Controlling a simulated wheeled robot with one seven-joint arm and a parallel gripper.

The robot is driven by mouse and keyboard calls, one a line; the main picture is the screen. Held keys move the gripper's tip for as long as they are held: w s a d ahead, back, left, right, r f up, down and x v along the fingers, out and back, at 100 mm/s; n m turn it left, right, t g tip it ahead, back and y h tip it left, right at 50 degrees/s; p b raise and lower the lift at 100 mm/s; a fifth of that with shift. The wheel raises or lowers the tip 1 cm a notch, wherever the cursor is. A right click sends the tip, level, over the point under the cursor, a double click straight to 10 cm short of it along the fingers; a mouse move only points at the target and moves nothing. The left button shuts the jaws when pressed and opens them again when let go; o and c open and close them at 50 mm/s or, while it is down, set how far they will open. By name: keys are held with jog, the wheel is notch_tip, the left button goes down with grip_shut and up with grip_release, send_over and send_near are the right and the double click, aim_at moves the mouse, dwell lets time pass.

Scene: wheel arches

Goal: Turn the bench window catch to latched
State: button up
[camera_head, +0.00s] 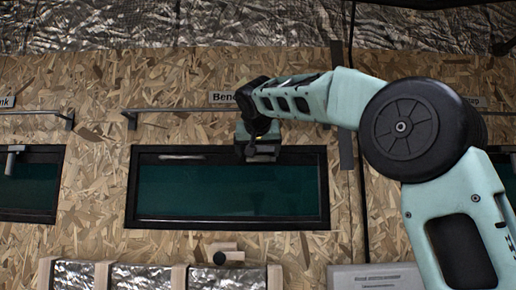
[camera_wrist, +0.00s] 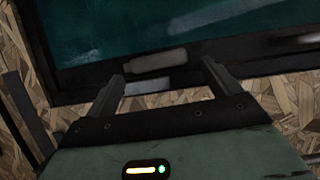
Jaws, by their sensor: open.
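The bench window (camera_head: 145,190) is a dark-framed, green-tinted pane in the chipboard wall, in the middle of the head view. My gripper (camera_head: 260,155) is at its top frame, right of the pane's middle, and hides the catch there. In the wrist view, the grey catch (camera_wrist: 155,62) is a short bar lying roughly along the frame, with a pale plate (camera_wrist: 148,87) beside it. My gripper's fingers (camera_wrist: 163,72) are open, one on each side of the catch. I cannot tell whether either finger touches it.
A rail (camera_head: 170,110) runs above the window, close to my arm, which covers part of the label (camera_head: 221,97). Another window (camera_head: 28,190) with a hanging pale catch (camera_head: 13,158) is at left. A dark vertical strip (camera_head: 346,150) stands right of the bench window. Silvery padded panels (camera_head: 210,277) are below.

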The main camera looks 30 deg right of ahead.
jog(key=shift+x, duration=0.95)
jog(key=shift+c, duration=0.3)
jog(key=c, duration=0.9)
